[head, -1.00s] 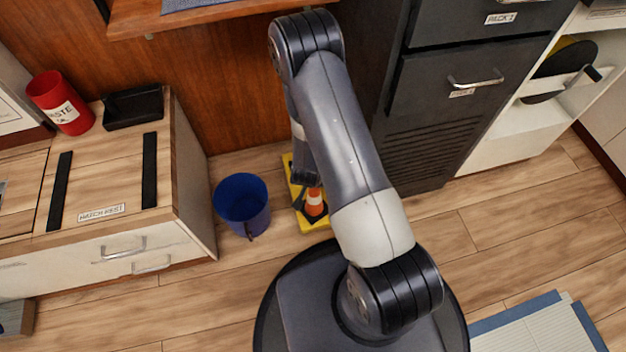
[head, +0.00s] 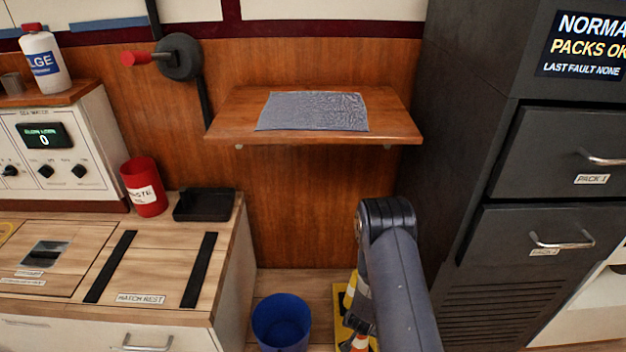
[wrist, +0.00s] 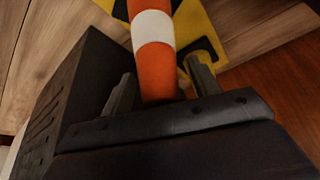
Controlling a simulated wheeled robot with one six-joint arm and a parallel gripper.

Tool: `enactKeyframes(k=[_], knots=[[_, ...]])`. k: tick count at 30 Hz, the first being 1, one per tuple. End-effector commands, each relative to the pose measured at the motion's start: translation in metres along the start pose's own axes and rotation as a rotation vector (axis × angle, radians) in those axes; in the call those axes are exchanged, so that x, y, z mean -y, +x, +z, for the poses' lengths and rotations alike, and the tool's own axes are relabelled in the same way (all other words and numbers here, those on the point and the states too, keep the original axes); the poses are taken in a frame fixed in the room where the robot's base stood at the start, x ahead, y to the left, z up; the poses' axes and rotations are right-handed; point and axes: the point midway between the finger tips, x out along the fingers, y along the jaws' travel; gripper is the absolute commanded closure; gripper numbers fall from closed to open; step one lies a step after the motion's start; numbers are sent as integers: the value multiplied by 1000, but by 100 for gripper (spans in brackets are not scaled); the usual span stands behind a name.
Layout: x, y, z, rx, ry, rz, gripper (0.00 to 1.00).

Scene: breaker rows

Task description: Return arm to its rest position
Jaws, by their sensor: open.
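My arm (head: 395,275) reaches up from the bottom edge in the head view, bends at a dark joint and folds downward. My gripper (wrist: 160,72) shows in the wrist view with its two fingers apart. My gripper's fingers are not clear in the head view.
A blue bucket (head: 281,322) stands left of the arm. A wooden shelf (head: 235,108) with a grey cloth (head: 313,111) is on the wall behind. The dark cabinet (head: 480,215) stands close right. A counter (head: 226,262) is at left, with a red waste cup (head: 144,188) and black tray (head: 204,205).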

Motion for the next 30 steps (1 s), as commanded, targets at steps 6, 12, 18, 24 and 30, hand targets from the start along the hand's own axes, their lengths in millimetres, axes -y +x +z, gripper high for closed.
enactKeyframes(k=[6,12,18,24,30], knots=[[1,-34,-14,-2,0,-2,42],[0,-39,-16,-1,1,-1,42],[0,-39,-16,-1,0,-1,42],[0,-32,-13,-1,0,0,42],[0,-3,-1,0,0,0,42]])
